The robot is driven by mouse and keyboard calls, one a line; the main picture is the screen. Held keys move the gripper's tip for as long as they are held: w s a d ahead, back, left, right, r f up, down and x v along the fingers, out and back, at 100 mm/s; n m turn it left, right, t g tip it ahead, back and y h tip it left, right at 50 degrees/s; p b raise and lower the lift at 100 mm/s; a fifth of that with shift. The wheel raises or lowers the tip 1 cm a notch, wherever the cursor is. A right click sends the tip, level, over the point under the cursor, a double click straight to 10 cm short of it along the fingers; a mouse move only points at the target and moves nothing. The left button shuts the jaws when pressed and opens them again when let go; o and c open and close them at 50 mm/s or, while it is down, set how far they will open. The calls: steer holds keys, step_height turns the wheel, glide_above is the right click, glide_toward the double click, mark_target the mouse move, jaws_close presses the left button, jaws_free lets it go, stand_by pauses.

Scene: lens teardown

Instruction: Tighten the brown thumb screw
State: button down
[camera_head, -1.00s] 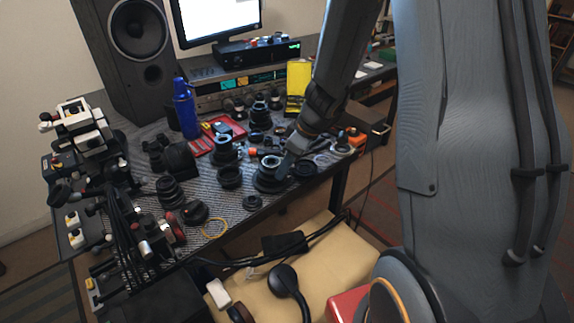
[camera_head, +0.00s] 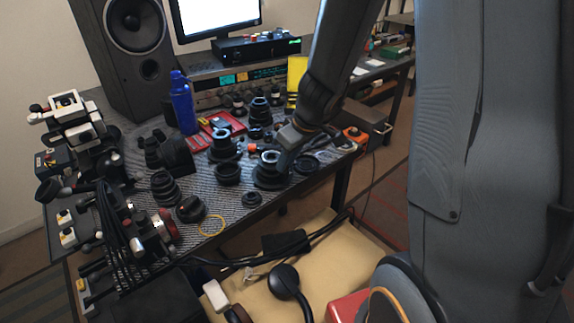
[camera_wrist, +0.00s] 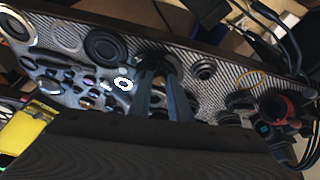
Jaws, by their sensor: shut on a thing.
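I cannot make out the brown thumb screw in either view; it is too small or hidden by the fingers. My gripper (camera_head: 284,164) reaches down to the right side of a black lens (camera_head: 267,178) with a pale ring on top, near the table's front edge. In the wrist view, the two grey fingers of my gripper (camera_wrist: 160,76) point at this dark lens (camera_wrist: 157,50), with a narrow gap between them. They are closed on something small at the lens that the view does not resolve.
The patterned table (camera_head: 240,212) is crowded with other lenses and rings. A black lens ring (camera_head: 228,174) stands close to the left, and a flat ring (camera_head: 306,163) lies to the right. A blue bottle (camera_head: 184,108) stands behind. A yellow ring (camera_head: 212,225) lies near the front edge.

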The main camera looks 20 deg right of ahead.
steer(key=m+h+p, duration=0.1)
steer(key=m+p, duration=0.2)
steer(key=p, duration=0.1)
steer(key=m+h+p, duration=0.1)
steer(key=m+p, duration=0.2)
steer(key=p, duration=0.1)
steer(key=a+m+h+p, duration=0.1)
steer(key=m+p, duration=0.2)
steer(key=p, duration=0.2)
steer(key=shift+r+t+h, duration=0.25)
steer(key=shift+t+h, duration=0.05)
steer(key=shift+f+m+p, duration=0.2)
steer(key=shift+m+p, duration=0.4)
steer(key=shift+p, duration=0.5)
steer(key=c, duration=1.6)
jaws_free()
steer(key=shift+p+v, duration=1.35)
steer(key=shift+v, duration=2.55)
steer(key=shift+w+a, duration=0.1)
steer(key=shift+a, duration=0.1)
